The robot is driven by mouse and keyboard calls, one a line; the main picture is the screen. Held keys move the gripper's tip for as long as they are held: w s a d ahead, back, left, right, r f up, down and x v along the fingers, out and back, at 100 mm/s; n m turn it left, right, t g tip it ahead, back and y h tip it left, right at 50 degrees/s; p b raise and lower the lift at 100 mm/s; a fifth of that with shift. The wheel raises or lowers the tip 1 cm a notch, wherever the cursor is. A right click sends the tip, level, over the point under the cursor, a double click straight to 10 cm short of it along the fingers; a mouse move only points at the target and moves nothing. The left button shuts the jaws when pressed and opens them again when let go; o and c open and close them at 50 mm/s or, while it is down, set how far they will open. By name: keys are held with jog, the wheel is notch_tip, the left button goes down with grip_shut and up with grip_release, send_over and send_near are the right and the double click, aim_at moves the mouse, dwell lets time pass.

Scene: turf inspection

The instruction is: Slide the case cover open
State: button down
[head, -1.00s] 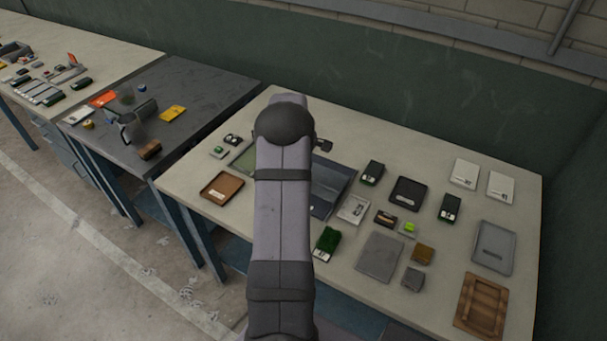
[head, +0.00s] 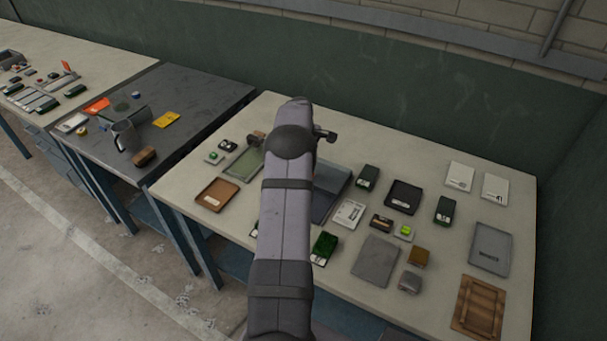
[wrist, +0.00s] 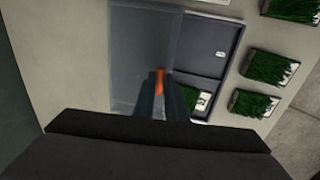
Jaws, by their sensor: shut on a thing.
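The case (wrist: 217,52) lies on the table in the wrist view. Its smoky, see-through cover (wrist: 140,40) lies over the left part, and the right part is uncovered. A turf sample with a white label (wrist: 203,101) shows in the uncovered part, partly behind my fingers. My gripper (wrist: 161,82) is shut on a small orange handle (wrist: 160,78) at the cover's right edge. In the head view the case (head: 325,195) is partly hidden behind my arm, and my fingers are not visible there.
Several turf samples (wrist: 272,68) lie right of the case in the wrist view. In the head view, a brown tray (head: 217,195) lies left of my arm, and dark boxes (head: 403,196), a grey pad (head: 375,261) and a wooden board (head: 478,307) lie to the right.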

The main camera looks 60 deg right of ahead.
jog(key=shift+d, duration=1.15)
jog(key=shift+d+r, duration=0.15)
jog(key=shift+d, duration=0.05)
jog(key=c, duration=1.8)
grip_release()
jog(key=shift+d, duration=0.1)
notch_tip(320, 180, up, 7)
jog(key=a+b, duration=0.1)
jog(key=b, duration=0.2)
jog(key=shift+a, duration=0.25)
